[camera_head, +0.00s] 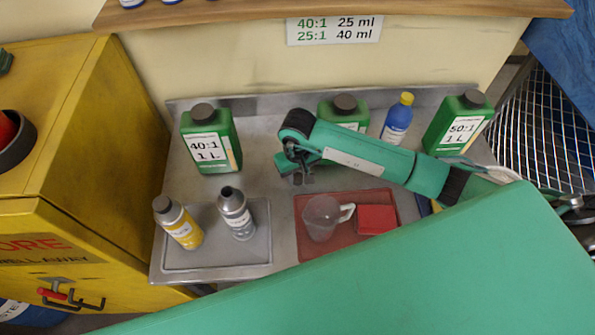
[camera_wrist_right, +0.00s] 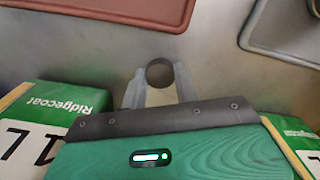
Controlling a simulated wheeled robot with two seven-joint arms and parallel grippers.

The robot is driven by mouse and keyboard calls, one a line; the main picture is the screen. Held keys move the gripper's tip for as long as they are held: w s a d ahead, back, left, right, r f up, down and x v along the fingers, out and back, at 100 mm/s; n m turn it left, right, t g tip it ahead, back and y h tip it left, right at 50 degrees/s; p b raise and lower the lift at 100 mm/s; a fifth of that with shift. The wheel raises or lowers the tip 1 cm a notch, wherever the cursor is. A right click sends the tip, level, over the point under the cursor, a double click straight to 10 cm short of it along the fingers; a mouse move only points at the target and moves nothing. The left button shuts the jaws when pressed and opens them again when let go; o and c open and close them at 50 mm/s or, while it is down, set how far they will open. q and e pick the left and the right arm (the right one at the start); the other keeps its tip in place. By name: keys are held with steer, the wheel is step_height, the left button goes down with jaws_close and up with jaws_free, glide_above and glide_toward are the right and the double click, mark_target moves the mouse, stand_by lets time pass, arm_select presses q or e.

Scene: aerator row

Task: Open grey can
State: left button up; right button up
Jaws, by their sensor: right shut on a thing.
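The grey can (camera_head: 238,216) stands upright on the grey tray (camera_head: 261,251), beside a yellow can (camera_head: 182,225) with a grey cap. The grey can's narrow neck shows a dark top; it looks like an open mouth, with no raised cap. My right gripper (camera_head: 303,177) hangs above the bench, right of and behind the grey can, apart from it. In the right wrist view its two fingers are shut on a small dark round cap (camera_wrist_right: 160,72). My left gripper is not in view.
Green jugs (camera_head: 211,143) (camera_head: 459,122) and a blue bottle (camera_head: 397,122) stand along the back of the bench. A red tray (camera_head: 302,222) holds a clear measuring cup (camera_head: 323,219) and a red block (camera_head: 376,219). A yellow cabinet (camera_head: 100,130) borders the left.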

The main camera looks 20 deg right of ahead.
mark_target(297, 177)
steer(key=shift+f, duration=0.1)
steer(key=shift+f+b, duration=0.1)
steer(key=shift+b, duration=0.2)
steer(key=o, duration=1.1)
steer(key=shift+r, duration=0.25)
step_height(297, 177, up, 12)
steer(key=b, duration=0.4)
